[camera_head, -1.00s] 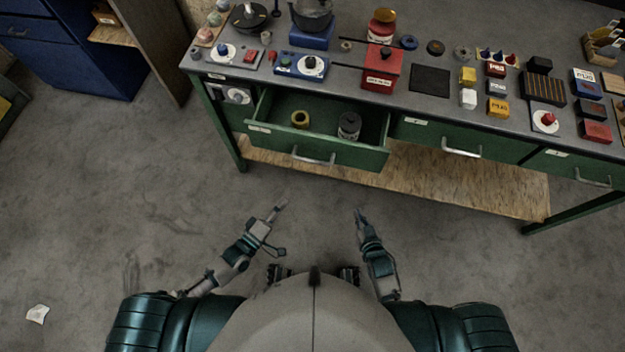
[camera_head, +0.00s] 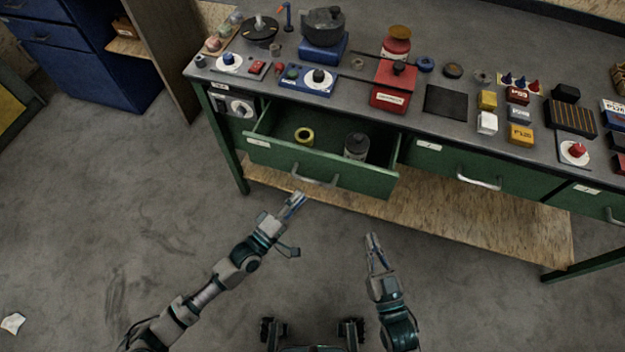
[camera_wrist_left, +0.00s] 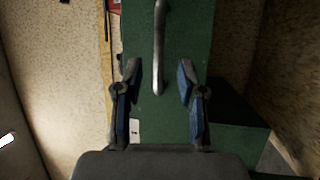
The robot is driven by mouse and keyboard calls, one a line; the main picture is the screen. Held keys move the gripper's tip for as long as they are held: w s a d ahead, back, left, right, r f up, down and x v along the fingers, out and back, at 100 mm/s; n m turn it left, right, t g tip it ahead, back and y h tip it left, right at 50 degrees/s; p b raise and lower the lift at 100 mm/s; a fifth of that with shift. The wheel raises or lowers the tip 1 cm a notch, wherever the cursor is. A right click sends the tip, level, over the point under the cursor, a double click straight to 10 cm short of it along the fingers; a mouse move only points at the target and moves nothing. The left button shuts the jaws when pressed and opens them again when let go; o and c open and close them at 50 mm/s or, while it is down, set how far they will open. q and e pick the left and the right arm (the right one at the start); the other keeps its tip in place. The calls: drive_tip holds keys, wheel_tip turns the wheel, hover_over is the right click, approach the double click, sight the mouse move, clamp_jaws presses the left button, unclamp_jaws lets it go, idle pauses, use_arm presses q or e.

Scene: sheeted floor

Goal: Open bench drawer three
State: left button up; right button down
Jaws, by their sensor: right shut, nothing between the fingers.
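The bench has several green drawers with metal handles. My left gripper (camera_head: 297,197) is just in front of and below the open drawer's handle (camera_head: 314,180). In the left wrist view its fingers (camera_wrist_left: 158,75) are open, with a handle (camera_wrist_left: 159,40) showing ahead between them, not gripped. My right gripper (camera_head: 370,238) is shut and empty, in front of the bench.
The benchtop (camera_head: 450,65) carries a red box (camera_head: 393,87), a blue switch box (camera_head: 307,80), a black pad (camera_head: 446,101) and several small blocks. A wooden lower shelf (camera_head: 430,212) runs beneath. A blue cabinet (camera_head: 85,60) stands at back left.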

sight(312, 180)
use_arm(q)
drive_tip(key=shift+x, duration=3.3)
drive_tip(key=shift+w+a, duration=0.1)
drive_tip(key=shift+w, duration=0.05)
clamp_jaws()
